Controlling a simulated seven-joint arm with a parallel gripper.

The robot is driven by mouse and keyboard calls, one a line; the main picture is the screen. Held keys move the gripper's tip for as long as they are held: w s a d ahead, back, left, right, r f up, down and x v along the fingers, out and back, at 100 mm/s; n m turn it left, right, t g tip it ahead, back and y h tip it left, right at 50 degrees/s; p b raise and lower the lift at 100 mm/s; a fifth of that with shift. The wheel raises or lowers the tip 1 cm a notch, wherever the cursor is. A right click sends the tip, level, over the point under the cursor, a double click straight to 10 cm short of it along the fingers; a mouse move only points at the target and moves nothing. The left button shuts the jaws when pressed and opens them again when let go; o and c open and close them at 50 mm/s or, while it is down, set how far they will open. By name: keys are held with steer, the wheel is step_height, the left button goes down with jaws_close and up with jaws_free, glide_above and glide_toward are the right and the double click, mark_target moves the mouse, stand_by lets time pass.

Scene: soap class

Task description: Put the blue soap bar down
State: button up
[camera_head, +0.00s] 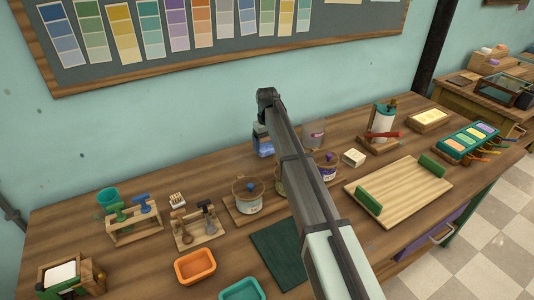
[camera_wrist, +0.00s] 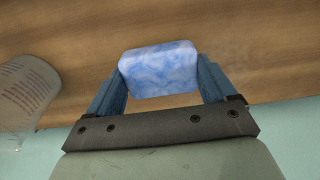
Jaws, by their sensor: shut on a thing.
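The blue soap bar (camera_wrist: 160,68), marbled blue and white, sits between the two blue fingers of my gripper (camera_wrist: 162,84) in the wrist view. Both fingers touch its ends. In the head view my gripper (camera_head: 262,132) points down near the back of the workbench, close to the wall, with the blue soap bar (camera_head: 265,150) at its tip. My arm hides part of that area. I cannot tell whether the bar touches the wooden bench top (camera_wrist: 240,45) or hangs just above it.
A clear beaker with print (camera_wrist: 25,92) stands left in the wrist view. A dark green mat (camera_head: 277,250) lies bare in front.

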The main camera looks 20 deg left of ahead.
mark_target(267, 152)
steer(key=shift+f, duration=2)
steer(key=shift+f, duration=0.1)
steer(key=o, duration=0.9)
step_height(267, 152, up, 12)
steer(key=shift+r, duration=0.15)
